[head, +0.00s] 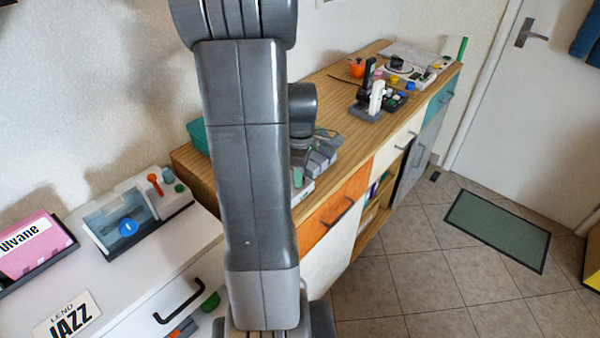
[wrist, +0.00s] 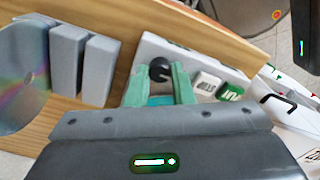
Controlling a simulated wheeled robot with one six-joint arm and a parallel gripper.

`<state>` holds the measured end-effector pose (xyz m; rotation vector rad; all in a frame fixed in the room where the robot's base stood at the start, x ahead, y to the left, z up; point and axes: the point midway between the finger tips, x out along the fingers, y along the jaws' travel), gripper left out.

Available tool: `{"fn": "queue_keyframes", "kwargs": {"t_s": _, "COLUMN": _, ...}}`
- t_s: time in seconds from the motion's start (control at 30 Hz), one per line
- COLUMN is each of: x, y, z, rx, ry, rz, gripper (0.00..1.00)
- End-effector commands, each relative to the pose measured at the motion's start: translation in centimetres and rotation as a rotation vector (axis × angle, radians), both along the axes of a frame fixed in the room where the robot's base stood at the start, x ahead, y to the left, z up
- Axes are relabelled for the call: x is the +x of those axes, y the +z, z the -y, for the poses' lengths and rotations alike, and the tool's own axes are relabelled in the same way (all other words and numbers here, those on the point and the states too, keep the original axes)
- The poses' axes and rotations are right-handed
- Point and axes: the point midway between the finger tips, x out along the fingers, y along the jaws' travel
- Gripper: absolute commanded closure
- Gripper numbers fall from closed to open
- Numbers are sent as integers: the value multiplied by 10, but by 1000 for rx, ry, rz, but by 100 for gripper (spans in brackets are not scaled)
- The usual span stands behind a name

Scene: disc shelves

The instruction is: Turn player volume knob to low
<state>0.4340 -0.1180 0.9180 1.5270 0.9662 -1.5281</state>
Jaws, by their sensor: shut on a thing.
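The player (wrist: 150,45) is a pale panel on the wooden counter, with a black round volume knob (wrist: 159,66) on it in the wrist view. My gripper (wrist: 160,75) has its two green fingers on either side of the knob and is shut on it. The knob's pointer or marking is too small to read. In the head view, my arm hides most of the player (head: 304,190) and the knob.
A white button (wrist: 207,82) and a green button (wrist: 231,92) sit right of the knob. Grey upright blocks (wrist: 64,55) and a shiny disc (wrist: 22,88) lie left. An orange drawer (head: 335,212) is below the counter; the tiled floor at right is mostly clear.

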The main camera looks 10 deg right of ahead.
Motion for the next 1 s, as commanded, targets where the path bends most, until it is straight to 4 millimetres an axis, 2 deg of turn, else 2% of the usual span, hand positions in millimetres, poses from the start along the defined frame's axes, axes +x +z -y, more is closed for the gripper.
{"fn": "queue_keyframes", "kwargs": {"t_s": 0.3, "x": 1, "y": 1, "z": 0, "rx": -1, "ry": 130, "rz": 5, "gripper": 100}}
{"fn": "queue_keyframes", "kwargs": {"t_s": 0.87, "x": 1, "y": 1, "z": 0, "rx": -1, "ry": 160, "rz": 5, "gripper": 100}}
{"fn": "queue_keyframes", "kwargs": {"t_s": 0.9, "x": 1, "y": 1, "z": 0, "rx": -1, "ry": 160, "rz": 5, "gripper": 75}}
{"fn": "queue_keyframes", "kwargs": {"t_s": 1.0, "x": 1, "y": 1, "z": 0, "rx": -1, "ry": 159, "rz": 4, "gripper": 57}}
